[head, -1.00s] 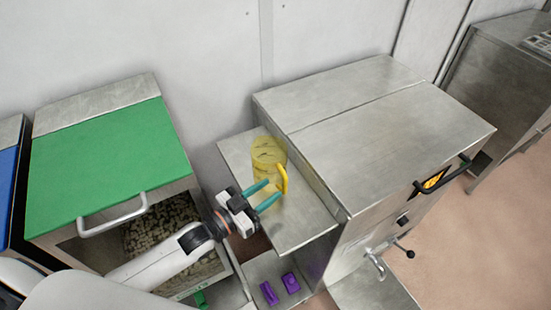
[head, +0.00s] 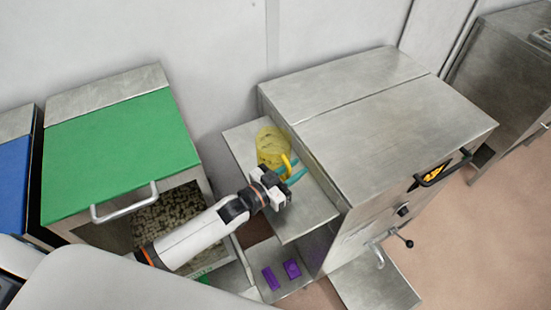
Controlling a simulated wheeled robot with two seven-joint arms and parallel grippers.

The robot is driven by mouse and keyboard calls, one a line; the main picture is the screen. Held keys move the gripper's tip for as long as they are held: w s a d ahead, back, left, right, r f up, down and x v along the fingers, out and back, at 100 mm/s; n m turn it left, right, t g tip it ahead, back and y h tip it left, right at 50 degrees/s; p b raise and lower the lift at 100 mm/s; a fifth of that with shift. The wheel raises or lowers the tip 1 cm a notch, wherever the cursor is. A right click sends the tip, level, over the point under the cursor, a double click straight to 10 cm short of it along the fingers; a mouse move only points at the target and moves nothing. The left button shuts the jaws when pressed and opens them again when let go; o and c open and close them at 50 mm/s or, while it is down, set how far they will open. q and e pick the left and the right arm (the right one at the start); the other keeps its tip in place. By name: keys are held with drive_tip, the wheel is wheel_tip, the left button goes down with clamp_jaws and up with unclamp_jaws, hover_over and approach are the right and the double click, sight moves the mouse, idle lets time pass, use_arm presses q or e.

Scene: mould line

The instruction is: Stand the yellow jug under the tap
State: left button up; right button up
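The yellow jug (head: 270,145) is see-through and stands on the metal side shelf, seeming to lean a little to the left. Its handle (head: 287,164) faces my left gripper. My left gripper (head: 297,168) has its teal fingers at the handle, spread apart with a gap between them; whether they touch the handle is hard to see. A bent metal tap spout (head: 378,256) sticks out of the machine's front, beside a lever with a black knob (head: 408,243). My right gripper is not in view.
The metal shelf (head: 305,212) adjoins the large steel machine (head: 390,120). Two purple pieces (head: 270,277) lie in a low tray below. A green-lidded bin (head: 120,150) of pellets stands left. A bare metal plate (head: 375,287) lies below the tap.

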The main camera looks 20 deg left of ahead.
use_arm(q)
clamp_jaws()
drive_tip(key=shift+r, duration=0.1)
